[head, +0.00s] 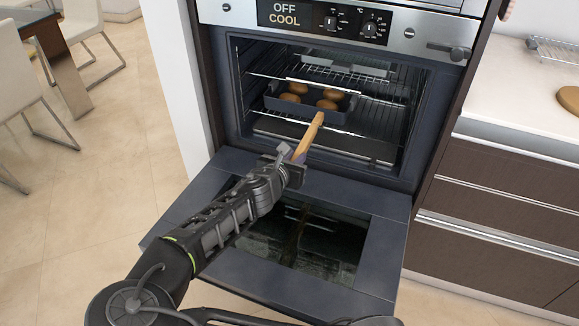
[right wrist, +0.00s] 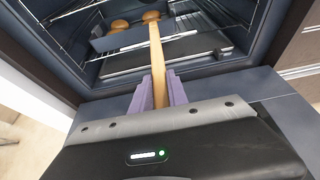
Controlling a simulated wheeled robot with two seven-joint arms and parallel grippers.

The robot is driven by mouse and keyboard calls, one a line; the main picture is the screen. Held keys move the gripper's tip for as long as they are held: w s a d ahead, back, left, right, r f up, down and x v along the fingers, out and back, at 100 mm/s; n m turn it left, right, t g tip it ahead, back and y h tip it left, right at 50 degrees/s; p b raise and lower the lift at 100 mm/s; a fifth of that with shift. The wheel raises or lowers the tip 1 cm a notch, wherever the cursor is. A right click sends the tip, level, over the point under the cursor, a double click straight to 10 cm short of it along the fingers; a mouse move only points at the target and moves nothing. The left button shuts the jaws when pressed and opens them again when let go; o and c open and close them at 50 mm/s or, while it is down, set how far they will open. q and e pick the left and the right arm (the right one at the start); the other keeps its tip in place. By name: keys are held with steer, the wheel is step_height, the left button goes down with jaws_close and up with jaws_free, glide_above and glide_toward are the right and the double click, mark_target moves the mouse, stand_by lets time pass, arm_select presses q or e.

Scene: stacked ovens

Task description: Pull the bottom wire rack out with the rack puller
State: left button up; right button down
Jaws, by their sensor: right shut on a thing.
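My right gripper (head: 292,163) is shut on the wooden rack puller (head: 307,138), in front of the open oven. The puller also shows in the right wrist view (right wrist: 157,62), between the purple fingers. It points into the oven cavity, its far end at the front of a dark pan (head: 335,115) with several brown rolls. The bottom wire rack (right wrist: 108,56) shows as thin bars beside the puller in the right wrist view. I cannot tell whether the puller's tip touches or hooks it. My left gripper is not in view.
The oven door (head: 380,240) is folded down under my right arm. A higher rack holds a grey tray (head: 345,62). The oven panel (head: 300,18) reads OFF COOL. A counter (head: 510,110) with drawers stands to the right; chairs and open floor lie left.

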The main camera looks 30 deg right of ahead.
mark_target(299, 151)
steer(key=w+d, duration=0.2)
steer(key=d, duration=0.1)
steer(key=shift+f+b, duration=0.4)
steer(key=shift+f, duration=0.2)
steer(key=shift+f+b, duration=0.45)
steer(key=shift+f, duration=0.2)
steer(key=shift+r, duration=0.15)
steer(key=shift+r+p, duration=0.25)
steer(key=shift+p, duration=0.1)
steer(key=w+a+n+t+y, duration=0.2)
steer(key=a+n+y, duration=0.3)
steer(key=a, duration=0.6)
steer(key=w+a+r+n+t+y, duration=0.1)
steer(key=a+n+y, duration=0.5)
steer(key=a, duration=0.6)
steer(key=w+t, duration=0.1)
steer(key=t, duration=0.1)
steer(key=shift+t+b, duration=0.35)
steer(key=shift+t, duration=0.05)
